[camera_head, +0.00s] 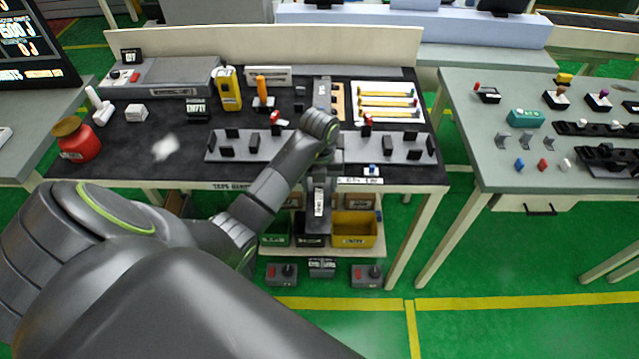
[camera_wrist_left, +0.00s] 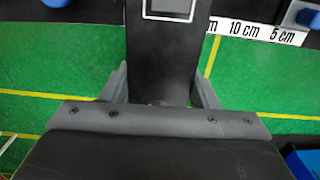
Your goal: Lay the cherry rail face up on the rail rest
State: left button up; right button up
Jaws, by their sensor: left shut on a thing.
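My left gripper (camera_wrist_left: 160,100) is shut on a dark bar (camera_wrist_left: 161,50), which has a silver-framed grey panel in the left wrist view. The gripper hangs over the table's front edge in the head view; its fingertips and part of the bar are hard to make out. The bar's side in view looks black, with no cherry colour, so I cannot tell if it is the cherry rail. A grey plate with upright black blocks (camera_head: 220,155), perhaps the rail rest, lies on the table on both sides of my left arm, which hides its middle. My right gripper is out of view.
A white tray (camera_head: 349,112) with yellow strips stands behind the plate at right. A red jar (camera_head: 75,140) and a yellow tester (camera_head: 229,88) stand farther left. Bins, one yellow (camera_head: 354,230), sit below the table. A white scale strip (camera_head: 360,181) marks the front edge.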

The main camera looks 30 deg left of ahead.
pick_arm(q)
jog(key=o, duration=0.8)
jog(key=shift+f, duration=0.15)
jog(key=o, duration=0.5)
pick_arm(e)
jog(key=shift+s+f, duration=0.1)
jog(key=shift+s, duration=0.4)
pick_arm(q)
jog(key=shift+r, duration=0.4)
notch_tip(320, 180, up, 4)
jog(key=shift+f, duration=0.1)
notch_tip(320, 180, up, 6)
jog(key=p, duration=0.5)
jog(key=shift+f, duration=0.2)
jog(key=shift+r+p, duration=1.05)
jog(key=shift+p, duration=0.25)
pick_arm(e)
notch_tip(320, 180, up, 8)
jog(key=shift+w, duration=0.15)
